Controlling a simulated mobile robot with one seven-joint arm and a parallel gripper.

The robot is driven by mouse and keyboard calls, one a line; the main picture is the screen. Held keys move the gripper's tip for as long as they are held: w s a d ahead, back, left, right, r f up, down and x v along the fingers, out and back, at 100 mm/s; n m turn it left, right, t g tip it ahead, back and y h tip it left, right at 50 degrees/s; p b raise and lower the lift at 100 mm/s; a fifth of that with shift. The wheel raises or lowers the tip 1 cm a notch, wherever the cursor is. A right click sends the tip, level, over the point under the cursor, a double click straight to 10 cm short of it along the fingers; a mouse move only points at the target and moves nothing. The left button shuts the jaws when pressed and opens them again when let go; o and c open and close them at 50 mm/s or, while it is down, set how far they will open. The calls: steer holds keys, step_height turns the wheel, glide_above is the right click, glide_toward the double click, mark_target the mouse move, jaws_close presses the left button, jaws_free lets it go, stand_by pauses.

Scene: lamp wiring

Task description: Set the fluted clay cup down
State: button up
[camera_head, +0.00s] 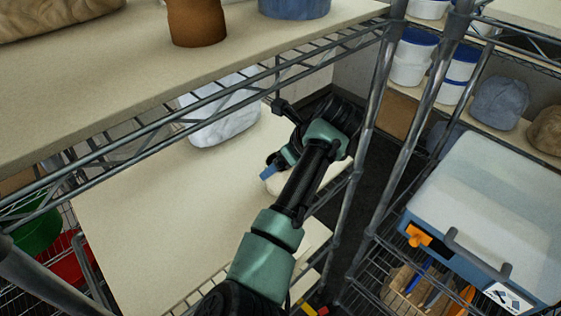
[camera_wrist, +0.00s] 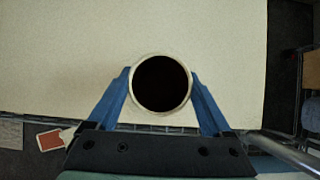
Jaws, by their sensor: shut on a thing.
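My gripper (camera_wrist: 159,76) is shut on a round cup (camera_wrist: 161,111), the fluted clay cup by its place in the jaws. In the wrist view I look straight down on its pale rim and dark inside, with a blue finger on each side. Its fluted wall is not visible from there. In the head view my gripper (camera_head: 268,172) is over the pale lower shelf board (camera_head: 150,220), near its right edge. A cream patch beside the blue fingertip may be the cup, partly hidden by my arm. I cannot tell whether the cup touches the board.
A white lumpy bag (camera_head: 222,118) lies at the back of the board. The upper shelf (camera_head: 120,95), with a brown pot (camera_head: 195,22), overhangs it. Metal posts and a blue-white bin (camera_head: 490,215) stand to the right. Most of the board is bare.

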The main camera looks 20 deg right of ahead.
steer(key=o, duration=1.4)
steer(key=shift+o, duration=0.2)
steer(key=shift+r, duration=0.1)
steer(key=b+v, duration=0.1)
steer(key=v, duration=0.6)
steer(key=shift+s+r+b, duration=0.15)
steer(key=shift+r+b, duration=0.05)
steer(key=shift+b, duration=0.15)
steer(key=shift+f, duration=0.1)
